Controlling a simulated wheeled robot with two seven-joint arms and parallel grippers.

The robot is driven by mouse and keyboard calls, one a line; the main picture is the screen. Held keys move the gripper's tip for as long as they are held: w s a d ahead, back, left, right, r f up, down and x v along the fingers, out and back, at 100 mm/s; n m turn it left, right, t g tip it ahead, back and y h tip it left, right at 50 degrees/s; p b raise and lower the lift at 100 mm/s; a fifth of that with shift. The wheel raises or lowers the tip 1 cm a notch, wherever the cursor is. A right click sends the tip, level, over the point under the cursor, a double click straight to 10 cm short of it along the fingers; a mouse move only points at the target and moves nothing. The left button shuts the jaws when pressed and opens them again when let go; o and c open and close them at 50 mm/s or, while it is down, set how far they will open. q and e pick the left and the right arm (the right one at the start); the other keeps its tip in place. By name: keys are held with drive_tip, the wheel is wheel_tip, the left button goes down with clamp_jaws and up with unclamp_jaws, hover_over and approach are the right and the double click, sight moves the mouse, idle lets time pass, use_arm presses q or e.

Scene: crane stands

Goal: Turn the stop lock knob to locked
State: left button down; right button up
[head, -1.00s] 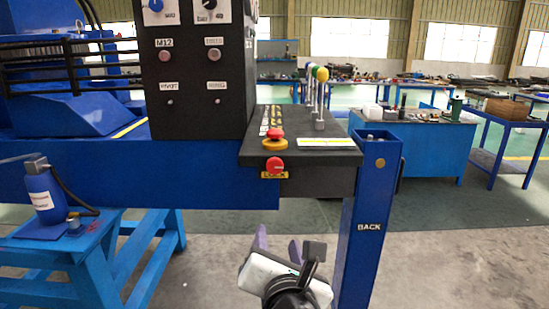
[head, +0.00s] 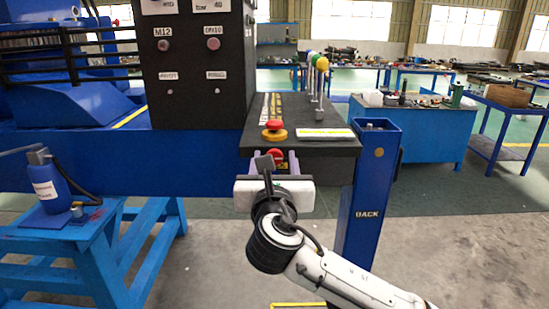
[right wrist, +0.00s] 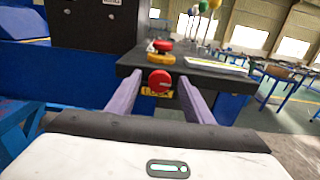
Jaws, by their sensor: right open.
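The stop lock knob is a red round knob (right wrist: 160,81) on the front face of the black console, with a yellow label partly hidden behind it. In the head view the knob (head: 275,154) shows just above my right gripper (head: 275,160). My right gripper is open, its two purple fingers pointing at the console. In the right wrist view the knob sits between the fingertips, which appear apart from it on both sides. I cannot tell how far the tips reach along the knob. My left gripper is not in view.
A red mushroom button on a yellow base (head: 273,130) stands on the console top (head: 322,147), above the knob. Levers with coloured balls (head: 320,66) rise behind it. A blue post (head: 370,190) stands right of the console. A blue bottle (head: 46,187) is on a stand at left.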

drive_tip(key=shift+w, duration=0.3)
drive_tip(key=c, duration=1)
